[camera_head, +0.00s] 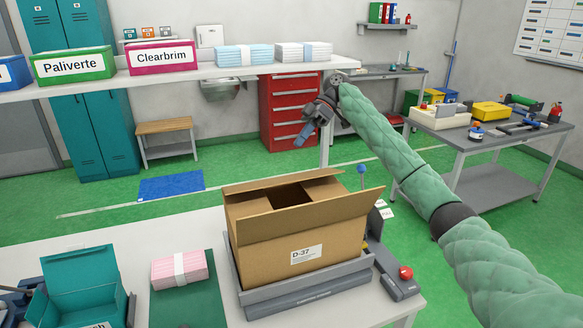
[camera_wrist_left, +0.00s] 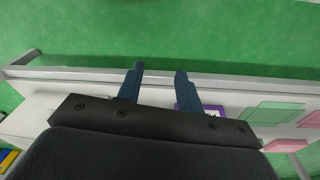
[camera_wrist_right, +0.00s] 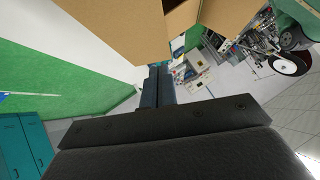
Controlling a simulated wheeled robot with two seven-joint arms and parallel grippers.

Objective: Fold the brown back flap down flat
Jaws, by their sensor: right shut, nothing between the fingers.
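The open brown box (camera_head: 300,262), labelled D-37, stands in front of me. Its back flap (camera_head: 255,186) shows as a thin slanted panel along the far rim and is not flat. The front flap (camera_head: 310,222) tilts outward toward me. Side panels frame a dark opening. My right gripper (camera_head: 302,138) is shut and empty, in the air beyond and above the box; its closed fingers (camera_wrist_right: 160,72) also show in the right wrist view, with brown cardboard (camera_wrist_right: 120,25) above them. My left gripper (camera_wrist_left: 160,70) has its fingers apart and empty, over a white surface's edge.
The box sits in a grey holder (camera_head: 310,300) with a red button (camera_head: 405,272) at its right. A pink bundle (camera_head: 180,268) on a green mat and a teal box (camera_head: 78,290) lie left. A white shelf (camera_head: 200,74) with labelled bins crosses behind; red drawers (camera_head: 288,112) stand beyond.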

